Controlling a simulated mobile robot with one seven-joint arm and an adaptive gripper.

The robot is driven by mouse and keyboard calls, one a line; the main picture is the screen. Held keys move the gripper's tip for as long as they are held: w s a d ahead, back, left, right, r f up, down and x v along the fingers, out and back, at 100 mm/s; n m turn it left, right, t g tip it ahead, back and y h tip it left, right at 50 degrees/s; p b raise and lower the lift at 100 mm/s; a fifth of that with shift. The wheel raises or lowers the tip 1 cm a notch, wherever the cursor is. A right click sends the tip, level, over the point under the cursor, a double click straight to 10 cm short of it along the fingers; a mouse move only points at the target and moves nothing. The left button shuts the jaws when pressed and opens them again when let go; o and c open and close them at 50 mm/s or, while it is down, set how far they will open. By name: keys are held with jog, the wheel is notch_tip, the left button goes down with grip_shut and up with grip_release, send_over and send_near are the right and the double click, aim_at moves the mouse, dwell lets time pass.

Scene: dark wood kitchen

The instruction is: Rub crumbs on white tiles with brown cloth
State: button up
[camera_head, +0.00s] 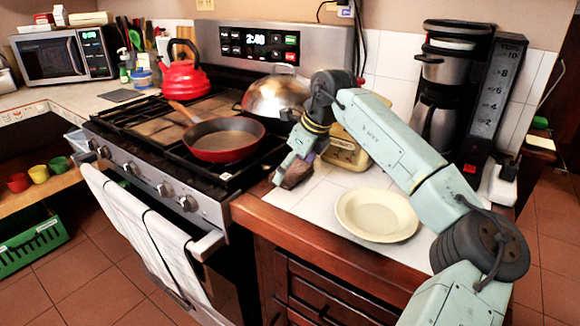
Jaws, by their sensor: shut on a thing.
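The white tiles (317,203) form the counter top to the right of the stove, with a wooden front edge. A brown cloth (296,173) lies bunched on these tiles near the stove side. My gripper (287,168) reaches down over it from the upper right and is shut on the cloth. Part of the cloth is hidden behind my fingers. I cannot make out crumbs on the tiles at this size.
A cream plate (377,215) lies on the tiles at the right. A yellowish container (345,150) stands behind my gripper, partly hidden by my arm. A coffee maker (447,95) stands at the back right. On the stove are a red pan (224,139), a domed lid (274,98) and a red kettle (185,78).

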aim_at(310, 184)
jog(key=shift+s+d+b, duration=0.35)
jog(key=shift+s+d, duration=0.75)
jog(key=shift+d, duration=0.4)
jog(key=shift+s+d+b, duration=0.35)
jog(key=shift+s+d, duration=0.75)
jog(key=shift+d, duration=0.45)
jog(key=shift+s+d+b, duration=0.35)
jog(key=shift+s+d, duration=0.75)
jog(key=shift+d, duration=0.4)
jog(key=shift+f, duration=0.15)
jog(key=shift+w+a+p, duration=0.25)
jog(key=shift+w+a, duration=0.45)
jog(key=shift+a, duration=0.3)
jog(key=shift+w+a+p, duration=0.2)
jog(key=shift+w+a, duration=0.5)
jog(key=shift+a, duration=0.3)
jog(key=shift+w+a+p, duration=0.25)
jog(key=shift+w+a, duration=0.4)
jog(key=shift+a, duration=0.2)
jog(key=shift+w+a+p, duration=0.25)
jog(key=shift+w+a, duration=0.35)
jog(key=shift+a, duration=0.3)
jog(key=shift+w+a+p, duration=0.25)
jog(key=shift+w+a, duration=0.4)
jog(key=shift+a, duration=0.2)
jog(key=shift+r+p, duration=2.1)
jog(key=shift+r, duration=1)
